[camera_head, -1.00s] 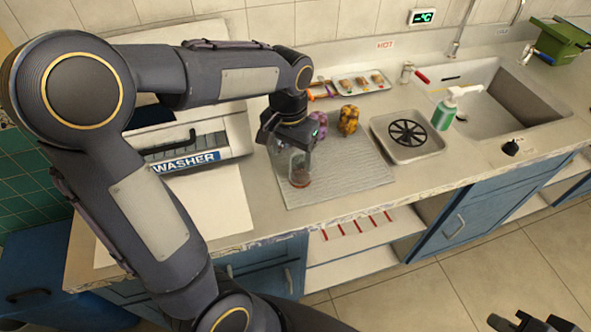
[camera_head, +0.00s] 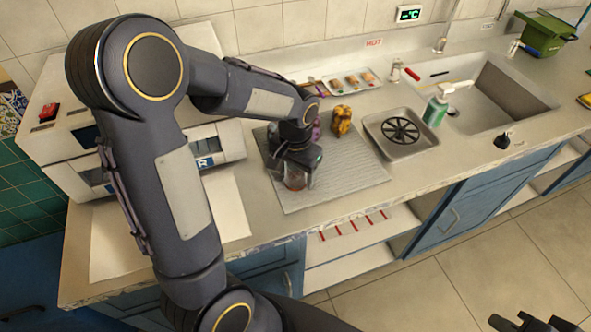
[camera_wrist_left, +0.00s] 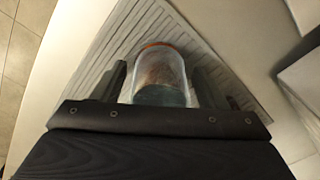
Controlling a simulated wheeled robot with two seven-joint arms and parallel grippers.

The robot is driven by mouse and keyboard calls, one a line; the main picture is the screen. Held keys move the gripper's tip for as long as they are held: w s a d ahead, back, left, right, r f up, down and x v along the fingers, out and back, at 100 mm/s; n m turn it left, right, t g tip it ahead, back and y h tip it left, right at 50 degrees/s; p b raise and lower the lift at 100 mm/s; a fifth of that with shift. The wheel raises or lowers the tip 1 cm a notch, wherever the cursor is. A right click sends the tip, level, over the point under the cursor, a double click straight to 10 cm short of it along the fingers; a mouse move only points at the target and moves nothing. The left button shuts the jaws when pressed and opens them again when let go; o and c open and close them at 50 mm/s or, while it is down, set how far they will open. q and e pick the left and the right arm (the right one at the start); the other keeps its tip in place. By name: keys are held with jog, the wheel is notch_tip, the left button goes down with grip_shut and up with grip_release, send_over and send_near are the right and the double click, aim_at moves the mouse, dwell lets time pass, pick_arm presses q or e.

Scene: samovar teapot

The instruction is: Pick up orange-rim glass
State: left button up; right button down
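The orange-rim glass (camera_wrist_left: 160,75) shows in the left wrist view as a clear cylinder with an orange rim, above the grey ribbed mat (camera_wrist_left: 118,55). In the head view the glass (camera_head: 296,179) is partly hidden by my left gripper (camera_head: 295,172). My left gripper is open, with one finger on each side of the glass in the left wrist view (camera_wrist_left: 160,85). I cannot tell whether the fingers touch it. My right gripper (camera_head: 535,322) shows only in part at the bottom right edge of the head view, far from the glass.
A yellow-and-dark patterned object (camera_head: 342,121) stands on the mat, with a purple one partly hidden behind my left gripper. A square metal tray with a black round grate (camera_head: 418,150), a green soap bottle (camera_head: 435,110) and the sink (camera_head: 495,95) lie to the right.

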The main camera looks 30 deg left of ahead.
pick_arm(q)
jog(key=c, duration=0.9)
jog(key=shift+r, duration=0.1)
